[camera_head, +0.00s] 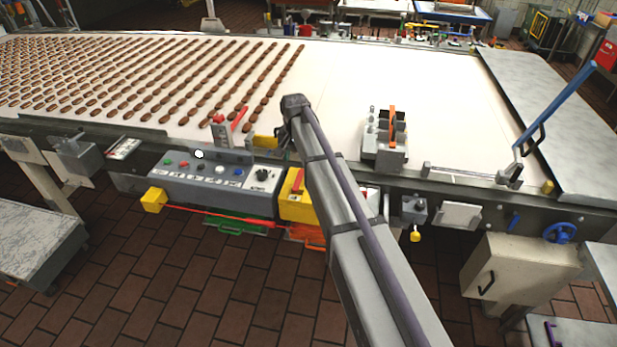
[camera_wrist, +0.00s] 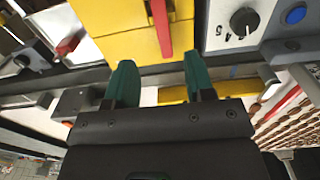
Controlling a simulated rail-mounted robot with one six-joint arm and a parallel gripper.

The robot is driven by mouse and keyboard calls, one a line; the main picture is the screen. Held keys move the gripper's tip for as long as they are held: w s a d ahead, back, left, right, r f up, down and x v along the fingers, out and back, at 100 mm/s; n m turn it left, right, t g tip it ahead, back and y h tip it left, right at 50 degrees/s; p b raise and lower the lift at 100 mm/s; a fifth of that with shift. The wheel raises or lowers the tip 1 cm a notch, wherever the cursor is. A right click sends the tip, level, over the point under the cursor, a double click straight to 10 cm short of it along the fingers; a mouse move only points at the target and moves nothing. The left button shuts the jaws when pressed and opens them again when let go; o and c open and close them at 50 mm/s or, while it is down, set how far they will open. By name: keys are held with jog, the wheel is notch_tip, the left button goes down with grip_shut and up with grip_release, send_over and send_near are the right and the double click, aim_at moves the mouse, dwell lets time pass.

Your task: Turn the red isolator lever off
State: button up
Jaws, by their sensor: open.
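The red isolator lever (camera_wrist: 161,27) shows in the wrist view as a red bar on the face of a yellow box (camera_wrist: 110,20). In the head view the yellow box (camera_head: 290,207) sits on the front of the conveyor, with the red lever (camera_head: 299,180) on it partly hidden by my arm. My gripper (camera_wrist: 158,80) is open, its two green fingertips apart and pointing toward the box's edge. The lever's end lies beyond the gap between them, apart from both fingers. Nothing is between the fingers. In the head view the fingers cannot be made out.
A grey control panel (camera_head: 215,180) with buttons and a black knob (camera_wrist: 243,20) adjoins the yellow box. Another red lever (camera_head: 239,118) stands at the belt edge. A grey bracketed fixture (camera_head: 385,155) stands right of my arm. Rows of brown pastries (camera_head: 150,80) cover the left belt.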

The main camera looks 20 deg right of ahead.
aim_at(297, 184)
notch_tip(297, 184, down, 11)
jog(key=b, duration=1)
jog(key=shift+r, duration=0.1)
grip_shut()
